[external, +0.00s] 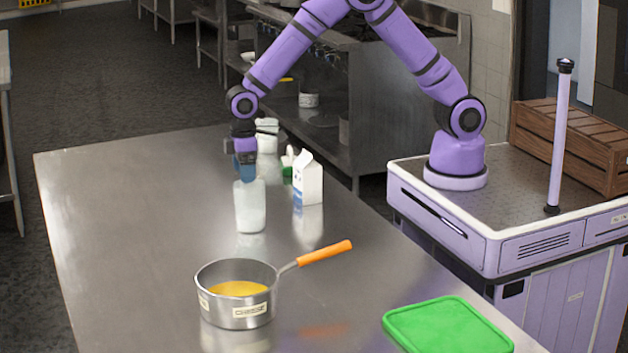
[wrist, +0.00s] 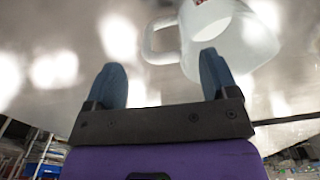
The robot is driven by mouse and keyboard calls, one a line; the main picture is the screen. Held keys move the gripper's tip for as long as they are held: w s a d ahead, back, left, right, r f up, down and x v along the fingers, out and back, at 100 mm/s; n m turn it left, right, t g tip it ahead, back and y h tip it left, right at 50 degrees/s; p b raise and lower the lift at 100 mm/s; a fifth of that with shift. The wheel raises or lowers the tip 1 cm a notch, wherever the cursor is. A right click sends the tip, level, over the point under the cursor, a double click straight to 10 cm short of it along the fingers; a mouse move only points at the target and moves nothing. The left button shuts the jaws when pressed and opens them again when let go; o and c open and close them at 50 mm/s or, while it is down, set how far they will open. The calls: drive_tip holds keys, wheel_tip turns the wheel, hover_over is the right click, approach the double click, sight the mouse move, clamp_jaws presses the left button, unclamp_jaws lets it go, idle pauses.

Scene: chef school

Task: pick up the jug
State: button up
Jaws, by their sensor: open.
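The jug (external: 250,207) looks like the pale, whitish vessel standing upright on the steel table in the external view, its handle not visible there. In the wrist view the white jug (wrist: 215,32) is at the top right, cut by the frame, with its handle to the left and a small red mark. My gripper (external: 245,176) points down over the table, its blue fingertips close to the top of the jug. In the wrist view the gripper (wrist: 160,75) is open with nothing between its fingers. The right finger overlaps the jug's image; I cannot tell whether they touch.
A milk carton (external: 308,181) stands right of the jug, with a green-and-white item (external: 288,165) beside it. A white container (external: 267,136) is behind my gripper. A saucepan (external: 237,310) with an orange handle and a green board (external: 447,328) are nearer. The table's left side is clear.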

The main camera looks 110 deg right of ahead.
sight(246, 186)
wheel_tip(246, 186, down, 5)
drive_tip(key=shift+f, duration=0.1)
drive_tip(key=shift+c, duration=0.3)
drive_tip(key=c, duration=1.1)
